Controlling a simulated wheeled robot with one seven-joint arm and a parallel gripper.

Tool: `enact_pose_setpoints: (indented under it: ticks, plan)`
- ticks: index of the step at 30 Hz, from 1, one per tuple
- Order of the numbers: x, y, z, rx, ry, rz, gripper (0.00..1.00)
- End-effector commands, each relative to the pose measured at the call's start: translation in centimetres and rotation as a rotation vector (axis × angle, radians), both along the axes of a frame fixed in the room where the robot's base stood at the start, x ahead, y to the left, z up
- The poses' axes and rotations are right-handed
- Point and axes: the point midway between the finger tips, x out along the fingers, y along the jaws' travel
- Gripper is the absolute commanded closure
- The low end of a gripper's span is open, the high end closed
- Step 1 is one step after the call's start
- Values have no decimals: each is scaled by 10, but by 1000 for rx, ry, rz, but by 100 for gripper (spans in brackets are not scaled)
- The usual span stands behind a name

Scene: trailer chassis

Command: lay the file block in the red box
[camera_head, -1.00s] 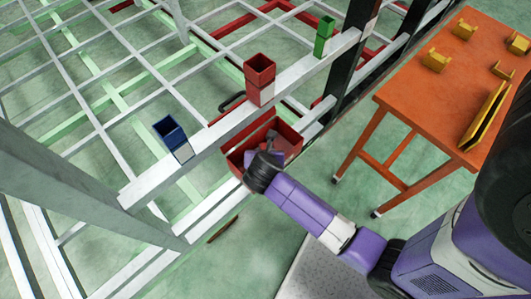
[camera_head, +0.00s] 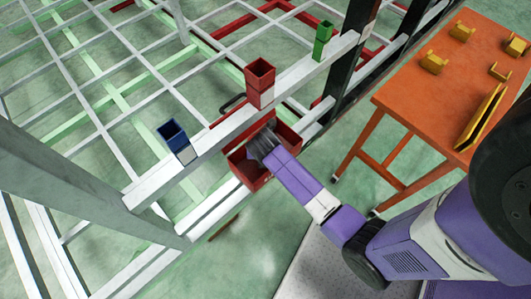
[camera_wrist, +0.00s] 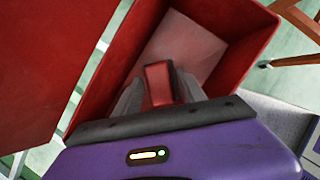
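The red box (camera_head: 243,171) stands open beside the white chassis rail in the head view. Its wall (camera_wrist: 246,48) and pale inside floor also show in the wrist view. My gripper (camera_head: 262,143) reaches into the box opening from the right. In the wrist view my gripper (camera_wrist: 160,98) has its two grey fingers on either side of the file block (camera_wrist: 159,80), a small block with a reddish face and dark edges. The fingers appear closed on it. The block is over the box's inside; whether it touches the floor cannot be told. The head view hides the block.
Red (camera_head: 260,80), blue (camera_head: 174,140) and green (camera_head: 323,38) holders stand on the rail. An orange table (camera_head: 430,100) with yellow fixtures stands at the right.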

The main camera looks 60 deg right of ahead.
Motion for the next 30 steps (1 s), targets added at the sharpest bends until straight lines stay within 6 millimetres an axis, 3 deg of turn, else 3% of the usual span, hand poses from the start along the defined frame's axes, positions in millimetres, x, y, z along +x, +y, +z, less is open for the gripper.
enact_pose_setpoints:
  ticks: [10,14,30]
  plan:
    - [0,0,2,-1,-2,0,46]
    - [-1,3,11,-1,-2,0,46]
    - [-18,35,100,-2,-3,2,46]
